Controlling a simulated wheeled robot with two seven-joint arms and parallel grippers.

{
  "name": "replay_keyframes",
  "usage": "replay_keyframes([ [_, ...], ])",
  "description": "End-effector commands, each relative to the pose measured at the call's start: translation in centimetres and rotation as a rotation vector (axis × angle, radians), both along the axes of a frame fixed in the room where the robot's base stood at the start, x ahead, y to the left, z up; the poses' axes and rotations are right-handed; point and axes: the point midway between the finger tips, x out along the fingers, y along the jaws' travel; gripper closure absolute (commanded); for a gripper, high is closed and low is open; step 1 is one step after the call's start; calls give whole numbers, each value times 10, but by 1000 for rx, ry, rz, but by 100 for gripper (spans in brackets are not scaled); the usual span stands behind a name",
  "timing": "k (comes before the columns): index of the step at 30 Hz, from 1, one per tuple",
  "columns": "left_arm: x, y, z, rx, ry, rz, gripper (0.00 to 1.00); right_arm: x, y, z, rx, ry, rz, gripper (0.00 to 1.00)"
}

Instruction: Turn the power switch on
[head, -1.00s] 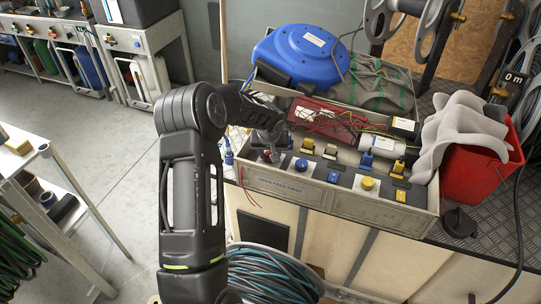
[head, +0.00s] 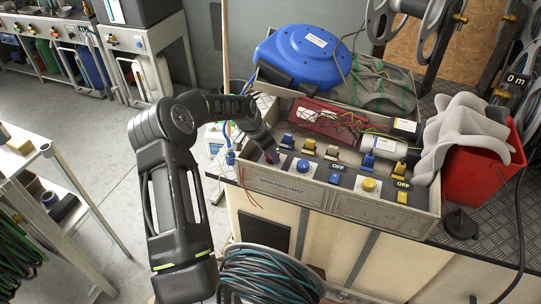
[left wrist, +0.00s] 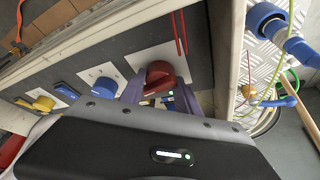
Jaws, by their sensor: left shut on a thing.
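The control box (head: 285,191) is a grey open case with a sloped panel of knobs and switches. Its red knob (left wrist: 162,72) sits on a white plate at the panel's end in the left wrist view. My left gripper (head: 270,153) reaches down to the box's left end. In the left wrist view its fingers (left wrist: 157,90) are shut around the red knob, partly covering it. A blue knob (head: 302,165) and a yellow knob (head: 368,184) lie farther right, with rocker switches and "OFF" labels. Which one is the power switch I cannot tell. My right gripper is out of view.
Loose red wires hang around the box. A blue hose reel (head: 302,57) stands behind it and a red bin (head: 485,170) with grey cloth to its right. A coiled hose (head: 268,278) lies below the bench front.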

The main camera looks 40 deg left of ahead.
Motion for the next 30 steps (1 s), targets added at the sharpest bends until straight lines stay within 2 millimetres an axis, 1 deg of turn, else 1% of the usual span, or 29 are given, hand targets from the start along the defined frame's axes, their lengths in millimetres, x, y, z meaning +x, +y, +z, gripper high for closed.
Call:
replay_keyframes([
  [1, 3, 0, 0, 3, -8, -33, 100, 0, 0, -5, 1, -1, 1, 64],
  [3, 3, 0, 0, 2, -8, -77, 100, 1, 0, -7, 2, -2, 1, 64],
  [10, 3, 1, 1, 3, -5, -177, 100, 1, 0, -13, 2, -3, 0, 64],
  [15, 2, 0, 1, 4, -5, -204, 100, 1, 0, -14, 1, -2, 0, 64],
  [26, 2, 0, 1, 2, -2, -207, 100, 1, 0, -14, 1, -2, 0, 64],
  [27, 1, 0, 1, 2, -2, -207, 58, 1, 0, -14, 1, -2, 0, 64],
  [30, 1, 0, 1, 3, -1, -207, 50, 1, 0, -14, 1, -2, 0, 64],
])
